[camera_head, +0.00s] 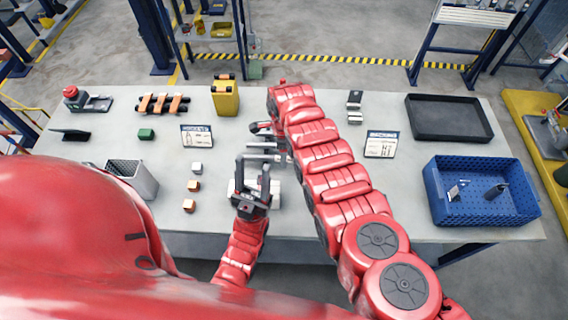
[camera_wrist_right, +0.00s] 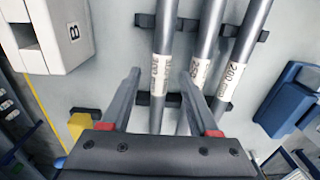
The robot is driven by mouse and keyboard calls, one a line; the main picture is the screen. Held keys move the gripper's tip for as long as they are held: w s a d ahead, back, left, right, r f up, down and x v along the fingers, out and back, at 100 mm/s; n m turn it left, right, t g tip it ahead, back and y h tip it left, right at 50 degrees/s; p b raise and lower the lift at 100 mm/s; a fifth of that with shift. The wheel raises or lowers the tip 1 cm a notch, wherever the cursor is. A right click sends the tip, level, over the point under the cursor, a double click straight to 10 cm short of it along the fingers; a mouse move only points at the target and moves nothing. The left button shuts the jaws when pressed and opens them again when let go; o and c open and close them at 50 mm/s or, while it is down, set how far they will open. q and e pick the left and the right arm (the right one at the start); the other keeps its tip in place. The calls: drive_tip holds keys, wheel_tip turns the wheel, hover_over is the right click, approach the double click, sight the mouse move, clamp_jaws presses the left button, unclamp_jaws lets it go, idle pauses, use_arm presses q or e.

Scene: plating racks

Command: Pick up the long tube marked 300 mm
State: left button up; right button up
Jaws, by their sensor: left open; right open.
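In the right wrist view, three grey tubes lie side by side across dark holders, each with a white label. In the head view my right arm largely hides the tubes. My left gripper (camera_head: 256,184) is open and empty near the table's front edge.
A white block marked B (camera_wrist_right: 72,35) and a blue object (camera_wrist_right: 290,98) flank the tubes. On the table (camera_head: 330,98) are a blue crate (camera_head: 465,215), black tray (camera_head: 450,138), yellow container (camera_head: 225,102), grey bin (camera_head: 143,181) and small blocks (camera_head: 193,186).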

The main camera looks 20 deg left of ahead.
drive_tip(key=shift+f, duration=0.5)
drive_tip(key=shift+w+r, duration=0.1)
clamp_jaws()
drive_tip(key=shift+r, duration=0.1)
